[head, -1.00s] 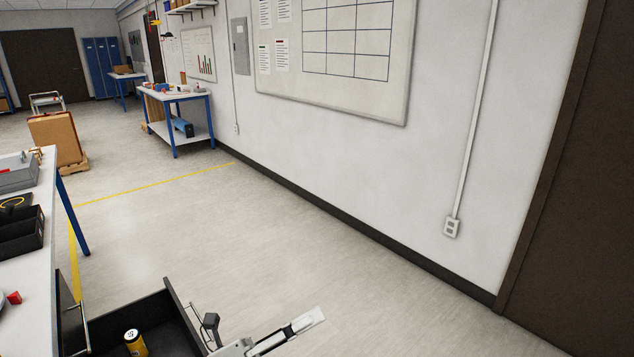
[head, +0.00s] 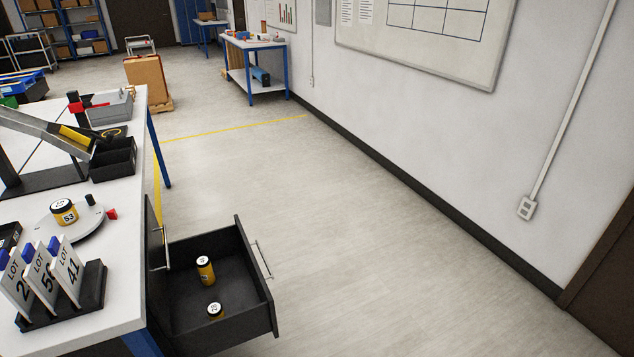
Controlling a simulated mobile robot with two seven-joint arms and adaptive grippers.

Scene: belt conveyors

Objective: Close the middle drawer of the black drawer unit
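The black drawer unit (head: 154,233) stands beside the white table in the head view, mostly hidden by it. One of its drawers (head: 258,274) is pulled far out toward the right, with a bar handle (head: 262,258) on its front. I cannot tell for sure whether it is the middle one. Inside stand a yellow can with a black band (head: 205,271) and another white-topped can (head: 215,310). A second handle (head: 162,248) shows on a shut drawer front behind the open one. Neither gripper is in view.
The white table (head: 120,272) at left holds LOT cards in a black stand (head: 63,303), a round plate with a yellow can (head: 64,211), black bins (head: 113,159) and a sloped chute (head: 50,130). The floor (head: 350,250) right of the drawer is clear up to the wall.

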